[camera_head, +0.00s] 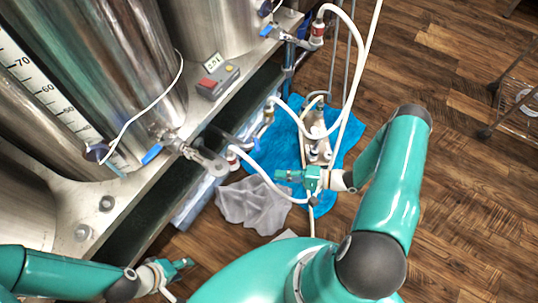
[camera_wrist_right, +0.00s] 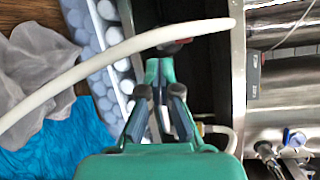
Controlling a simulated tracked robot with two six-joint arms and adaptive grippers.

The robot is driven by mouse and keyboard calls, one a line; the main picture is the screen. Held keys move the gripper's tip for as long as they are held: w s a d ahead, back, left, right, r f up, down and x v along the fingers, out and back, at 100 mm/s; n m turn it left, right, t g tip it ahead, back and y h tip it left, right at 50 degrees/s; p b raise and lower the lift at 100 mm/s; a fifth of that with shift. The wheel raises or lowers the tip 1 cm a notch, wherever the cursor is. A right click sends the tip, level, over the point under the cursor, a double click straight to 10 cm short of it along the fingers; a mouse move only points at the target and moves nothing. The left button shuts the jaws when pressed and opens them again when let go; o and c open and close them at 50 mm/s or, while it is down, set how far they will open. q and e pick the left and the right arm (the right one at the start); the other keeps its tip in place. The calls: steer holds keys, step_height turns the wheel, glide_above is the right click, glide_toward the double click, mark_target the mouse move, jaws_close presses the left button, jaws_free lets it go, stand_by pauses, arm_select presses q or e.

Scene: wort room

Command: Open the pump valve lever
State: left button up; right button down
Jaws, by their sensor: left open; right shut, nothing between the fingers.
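The pump (camera_head: 318,135) stands on a blue cloth on the floor, with white hoses running to it. I cannot make out which part is its valve lever. Blue valve levers show on the tank valve (camera_head: 152,154) at left and on another valve (camera_head: 266,30) at the top. A blue-handled valve (camera_wrist_right: 295,138) also shows at lower right in the right wrist view. My right gripper (camera_head: 285,175) is shut and empty, pointing left, just below-left of the pump. It also shows in the wrist view (camera_wrist_right: 160,72). My left gripper (camera_head: 188,264) is open at lower left, away from the valves.
A white hose (camera_wrist_right: 130,45) crosses the wrist view close to my right gripper. Steel tanks (camera_head: 110,50) stand on a metal bench (camera_head: 70,205) at left. A grey cloth (camera_head: 255,205) lies on the floor. A wire rack (camera_head: 520,90) stands at right; the wooden floor before it is clear.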

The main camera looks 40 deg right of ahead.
steer(key=d+f+m+t+h+b, duration=0.15)
steer(key=d+t+h, duration=0.35)
steer(key=d, duration=0.5)
steer(key=b, duration=0.1)
glide_toward(257, 145)
steer(key=w+d, duration=0.3)
steer(key=w, duration=0.1)
arm_select(q)
step_height(257, 145, down, 4)
arm_select(e)
steer(key=a, duration=0.1)
steer(key=w+a, duration=0.2)
steer(key=a, duration=0.1)
steer(key=shift+w+f, duration=0.2)
steer(key=shift+f, duration=0.15)
steer(key=shift+d, duration=0.1)
